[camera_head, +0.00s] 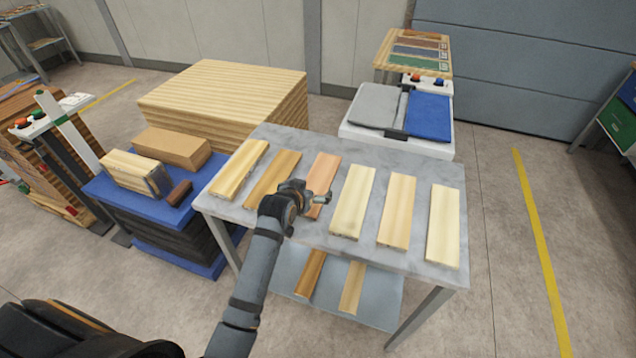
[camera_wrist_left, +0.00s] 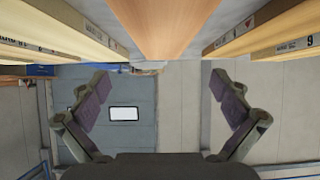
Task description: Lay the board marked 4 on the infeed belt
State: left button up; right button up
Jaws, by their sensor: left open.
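Six boards lie in a row on the grey table (camera_head: 418,166). They include a pale board at the left (camera_head: 239,168), a brown one (camera_head: 273,178), a reddish one (camera_head: 323,172) and paler ones at the right (camera_head: 353,200) (camera_head: 397,210) (camera_head: 442,226). No number is readable on them in the head view. My left gripper (camera_head: 318,198) is at the reddish board's near end, open and empty. In the left wrist view the reddish board (camera_wrist_left: 160,25) is ahead between the spread fingers (camera_wrist_left: 160,88). A right-hand board there is marked 9 (camera_wrist_left: 290,45). I cannot identify an infeed belt or the board marked 4.
Two more boards lie on the table's lower shelf (camera_head: 375,300). A blue-topped stand (camera_head: 112,190) with boxes and a stack of wood (camera_head: 222,90) are at the left. A white unit with grey and blue cloths (camera_head: 430,115) stands behind the table. Floor at the right is clear.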

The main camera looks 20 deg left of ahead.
aim_at(318, 182)
pick_arm(q)
jog(key=x, duration=0.3)
jog(key=shift+w+f, duration=0.2)
jog(key=shift+w, duration=0.25)
jog(key=x, duration=0.2)
jog(key=p+x, duration=0.1)
jog(key=x, duration=0.2)
jog(key=shift+a, duration=0.2)
jog(key=shift+s, duration=0.25)
jog(key=c, duration=1.3)
